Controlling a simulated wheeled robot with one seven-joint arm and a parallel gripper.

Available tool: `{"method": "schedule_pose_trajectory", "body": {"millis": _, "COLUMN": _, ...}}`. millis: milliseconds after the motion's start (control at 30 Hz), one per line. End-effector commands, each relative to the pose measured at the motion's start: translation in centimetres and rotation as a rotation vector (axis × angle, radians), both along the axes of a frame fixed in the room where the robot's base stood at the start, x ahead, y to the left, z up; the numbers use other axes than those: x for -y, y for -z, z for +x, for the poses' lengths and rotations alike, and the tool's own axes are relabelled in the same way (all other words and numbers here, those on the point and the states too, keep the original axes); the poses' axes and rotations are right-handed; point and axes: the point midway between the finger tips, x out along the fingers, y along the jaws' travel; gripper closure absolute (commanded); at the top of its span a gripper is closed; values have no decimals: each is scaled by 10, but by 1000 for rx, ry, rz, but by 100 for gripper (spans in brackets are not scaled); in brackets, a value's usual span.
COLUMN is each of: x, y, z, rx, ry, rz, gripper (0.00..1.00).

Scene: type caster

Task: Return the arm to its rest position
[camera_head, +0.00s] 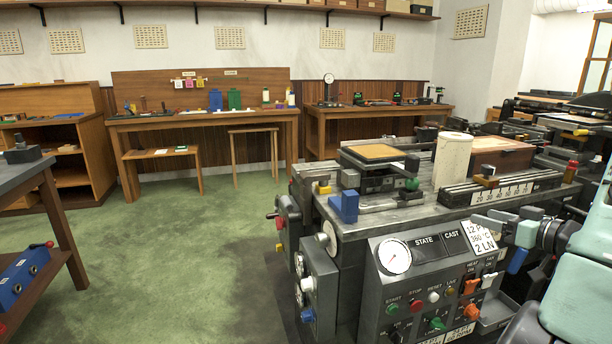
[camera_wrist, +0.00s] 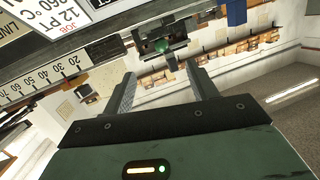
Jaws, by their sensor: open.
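My gripper (camera_head: 490,220) is at the right of the head view, in front of the casting machine (camera_head: 365,225) and above its control panel, with its fingers pointing left. In the wrist view my gripper (camera_wrist: 160,76) has its two grey fingers spread wide with nothing between them. That view is tilted, with the machine's numbered scale (camera_wrist: 45,80) at upper left. My pale green arm links fill the right edge of the head view and hide part of the machine there.
The control panel (camera_head: 425,265) carries a gauge, buttons and levers close below the gripper. A white paper roll (camera_head: 452,160) stands on the machine. A dark workbench (camera_head: 40,170) is at left. Green floor (camera_head: 170,250) is clear between. Wooden benches (camera_head: 200,118) line the back wall.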

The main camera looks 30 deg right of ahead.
Motion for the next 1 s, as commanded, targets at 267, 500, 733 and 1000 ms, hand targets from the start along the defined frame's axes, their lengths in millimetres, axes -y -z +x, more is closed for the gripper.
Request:
{"method": "schedule_pose_trajectory", "body": {"millis": 267, "x": -38, "y": -9, "z": 89, "rx": -165, "ry": -41, "rz": -90, "gripper": 42}}
{"method": "schedule_pose_trajectory", "body": {"millis": 500, "x": -129, "y": -21, "z": 171, "rx": -382, "ry": -93, "rz": -188, "gripper": 42}}
{"method": "schedule_pose_trajectory", "body": {"millis": 733, "x": -247, "y": -32, "z": 195, "rx": -594, "ry": -176, "rz": -255, "gripper": 42}}
{"method": "schedule_pose_trajectory", "body": {"millis": 1000, "x": -395, "y": -43, "z": 142, "rx": -868, "ry": -338, "rz": -325, "gripper": 42}}
